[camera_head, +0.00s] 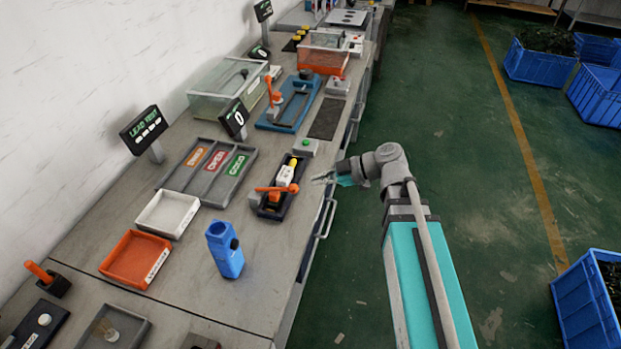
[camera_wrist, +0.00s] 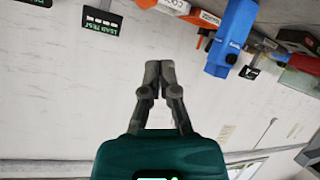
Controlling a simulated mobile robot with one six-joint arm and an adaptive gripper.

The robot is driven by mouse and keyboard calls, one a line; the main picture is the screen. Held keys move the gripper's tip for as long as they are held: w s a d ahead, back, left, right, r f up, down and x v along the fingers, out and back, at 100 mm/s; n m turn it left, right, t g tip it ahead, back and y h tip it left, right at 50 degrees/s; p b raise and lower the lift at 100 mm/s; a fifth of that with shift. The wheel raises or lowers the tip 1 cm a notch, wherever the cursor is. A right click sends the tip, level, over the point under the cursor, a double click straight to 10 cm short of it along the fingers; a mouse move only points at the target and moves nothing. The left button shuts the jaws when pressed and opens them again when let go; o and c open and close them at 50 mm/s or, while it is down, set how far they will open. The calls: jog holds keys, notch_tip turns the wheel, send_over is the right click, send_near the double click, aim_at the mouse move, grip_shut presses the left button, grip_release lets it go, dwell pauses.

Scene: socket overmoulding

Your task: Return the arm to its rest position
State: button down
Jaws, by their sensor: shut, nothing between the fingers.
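My gripper (camera_head: 324,178) is at the end of my arm, just past the front edge of the workbench, over the green floor side. In the wrist view my gripper (camera_wrist: 159,66) has its two fingertips together, with nothing between them. The wrist view is turned over, with the white wall behind the fingers. The closest bench item to my gripper in the head view is a black fixture (camera_head: 268,212) with an orange lever clamp. My gripper is to the right of it and apart from it.
The workbench (camera_head: 205,275) runs along the left. On it are a blue device (camera_head: 225,250), an orange tray (camera_head: 115,262), a white tray (camera_head: 160,222), a sorting tray (camera_head: 235,190) and a "LEAD TEST" display (camera_head: 144,130). Blue crates (camera_head: 540,64) stand on the right. The floor between is clear.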

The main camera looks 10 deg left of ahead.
jog(key=shift+d, duration=0.3)
dwell(0.5)
jog(key=s+d+f+m+h+p, duration=0.2)
jog(key=d+m+h, duration=0.4)
jog(key=d+m, duration=0.4)
jog(key=s+d+f+m+h+p, duration=0.1)
jog(key=d+f+m+h+p, duration=0.2)
jog(key=d+m+h, duration=0.3)
jog(key=d+m, duration=0.5)
jog(key=m, duration=0.1)
jog(key=shift+s+d+f+m+h, duration=0.25)
jog(key=shift+s+m+h, duration=0.05)
jog(key=shift+s+h, duration=0.1)
